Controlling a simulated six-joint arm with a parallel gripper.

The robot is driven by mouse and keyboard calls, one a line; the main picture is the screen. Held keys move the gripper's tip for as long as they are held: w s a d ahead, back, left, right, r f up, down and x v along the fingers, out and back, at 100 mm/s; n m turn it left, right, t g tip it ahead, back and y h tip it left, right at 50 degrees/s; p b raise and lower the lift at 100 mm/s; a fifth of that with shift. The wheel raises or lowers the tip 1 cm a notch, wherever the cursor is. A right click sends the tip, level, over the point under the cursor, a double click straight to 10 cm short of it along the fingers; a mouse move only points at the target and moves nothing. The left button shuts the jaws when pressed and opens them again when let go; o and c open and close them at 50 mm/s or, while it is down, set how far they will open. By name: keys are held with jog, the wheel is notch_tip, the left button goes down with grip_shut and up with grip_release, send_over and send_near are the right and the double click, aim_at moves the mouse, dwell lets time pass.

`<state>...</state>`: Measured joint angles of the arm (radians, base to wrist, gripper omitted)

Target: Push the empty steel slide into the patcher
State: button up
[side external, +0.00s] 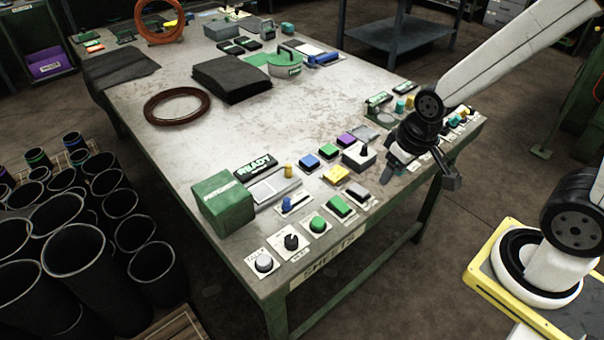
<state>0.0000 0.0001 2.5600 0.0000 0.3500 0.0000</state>
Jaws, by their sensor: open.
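The patcher appears to be the green box (222,203) near the left end of the front row of controls on the table. A flat steel slide (275,188) extends from the box's right side. No object is visible on the slide. My gripper (421,176) is open at the right part of the table's front edge, well to the right of the slide and not touching it. Its dark wrist hides some of the controls behind it.
A READY sign (255,166) stands behind the slide. A brown ring (177,106) and black sheets (232,80) lie farther back. The table's middle is clear.

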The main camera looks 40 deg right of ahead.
jog(key=shift+o, duration=0.2)
jog(key=n+t+y, duration=0.1)
jog(key=n+y, duration=0.1)
jog(key=n, duration=0.2)
send_near(289, 165)
notch_tip(289, 165, down, 2)
jog(key=shift+w+a+f+n+t, duration=0.3)
jog(key=shift+a+f, duration=0.1)
jog(key=shift+f, duration=0.2)
jog(key=shift+f, duration=0.15)
jog(key=shift+x, duration=3.7)
jog(key=shift+c, duration=0.2)
grip_shut()
